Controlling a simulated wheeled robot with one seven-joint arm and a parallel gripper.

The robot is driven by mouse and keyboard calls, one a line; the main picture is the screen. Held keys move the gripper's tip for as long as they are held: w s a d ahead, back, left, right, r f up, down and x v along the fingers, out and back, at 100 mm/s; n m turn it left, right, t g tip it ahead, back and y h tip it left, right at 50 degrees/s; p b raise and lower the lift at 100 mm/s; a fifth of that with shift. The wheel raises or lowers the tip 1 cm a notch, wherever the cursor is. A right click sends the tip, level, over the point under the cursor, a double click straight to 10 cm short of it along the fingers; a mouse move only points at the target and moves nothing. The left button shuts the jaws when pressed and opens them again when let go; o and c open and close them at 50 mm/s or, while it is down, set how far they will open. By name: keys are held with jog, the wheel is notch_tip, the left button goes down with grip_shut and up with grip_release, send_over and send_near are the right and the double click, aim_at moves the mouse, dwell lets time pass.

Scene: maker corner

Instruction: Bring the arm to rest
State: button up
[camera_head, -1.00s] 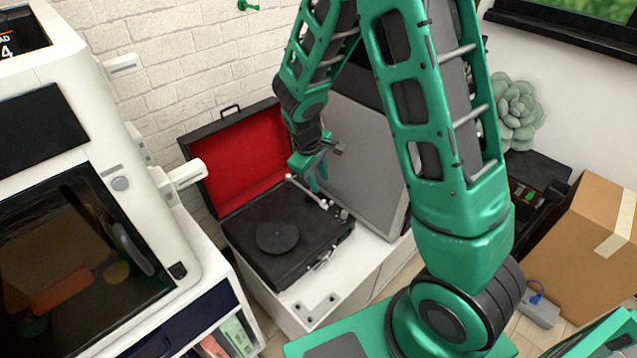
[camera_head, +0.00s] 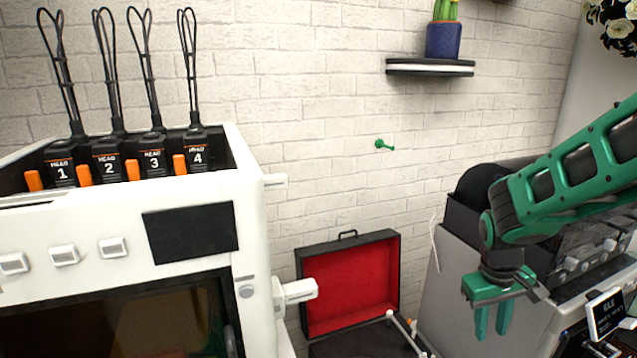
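My green arm comes in from the right edge of the head view, and my gripper (camera_head: 492,318) hangs from its end with the fingers pointing down. The two green fingers stand a little apart with a narrow gap between them, and nothing shows between them. The gripper is in front of the grey cabinet, to the right of the record player. The record player (camera_head: 350,286) has its red-lined lid open; its deck is mostly cut off by the lower edge.
A white machine (camera_head: 190,284) with several numbered heads stands at left. A green wall peg (camera_head: 383,145) and a shelf (camera_head: 430,67) with a potted plant (camera_head: 443,38) are on the brick wall. A small black sign (camera_head: 606,314) stands at lower right, near the arm.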

jog(key=s+d+r+m+y, duration=0.1)
jog(key=s+r+m, duration=0.2)
jog(key=s, duration=0.7)
jog(key=s+d+r+m+y, duration=0.1)
jog(key=s+r+m, duration=0.3)
jog(key=s, duration=0.7)
jog(key=shift+d+r, duration=0.8)
jog(key=shift+g, duration=0.3)
jog(key=shift+w+f, duration=0.25)
jog(key=shift+w, duration=0.25)
